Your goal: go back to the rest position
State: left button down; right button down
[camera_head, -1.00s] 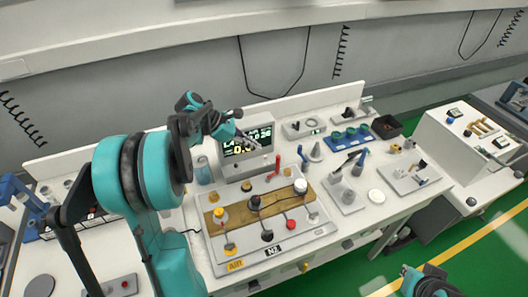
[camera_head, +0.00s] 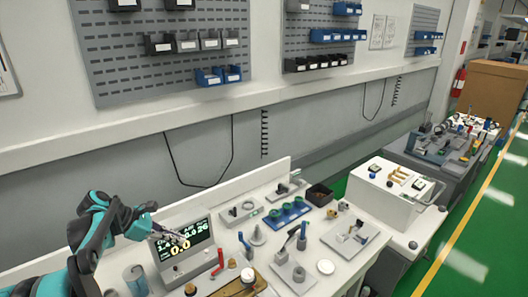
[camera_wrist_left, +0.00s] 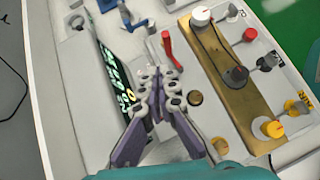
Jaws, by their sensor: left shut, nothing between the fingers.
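My left gripper (camera_head: 184,240) is shut and empty, at the lower left of the head view, in front of the display screen (camera_head: 182,245). In the left wrist view the closed fingers (camera_wrist_left: 157,45) point away over the worktop, between the screen (camera_wrist_left: 112,72) and the gas panel with its brass plate (camera_wrist_left: 215,60). They hold nothing. My right gripper is out of view.
The white bench (camera_head: 335,275) bears a blue holder (camera_head: 287,214), a black bin (camera_head: 319,194) and small fittings. A white cart (camera_head: 390,200) stands to the right, with green floor (camera_head: 470,225) beyond. Wall panels with bins hang behind.

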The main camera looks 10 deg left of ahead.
pick_arm(q)
jog(key=s+d+f+m+t+y, duration=0.1)
jog(key=s+d+f+m+y, duration=0.1)
jog(key=s+d+m, duration=0.6)
jog(key=s+d+f+m+t+y, duration=0.1)
jog(key=s+d+f+m+y, duration=0.1)
jog(key=s+d+m+y, duration=0.3)
jog(key=s+d+m, duration=0.4)
jog(key=d+m, duration=0.2)
jog(key=m, duration=0.5)
jog(key=shift+s+d+m, duration=0.15)
jog(key=shift+d+m, duration=0.1)
jog(key=shift+m, duration=0.15)
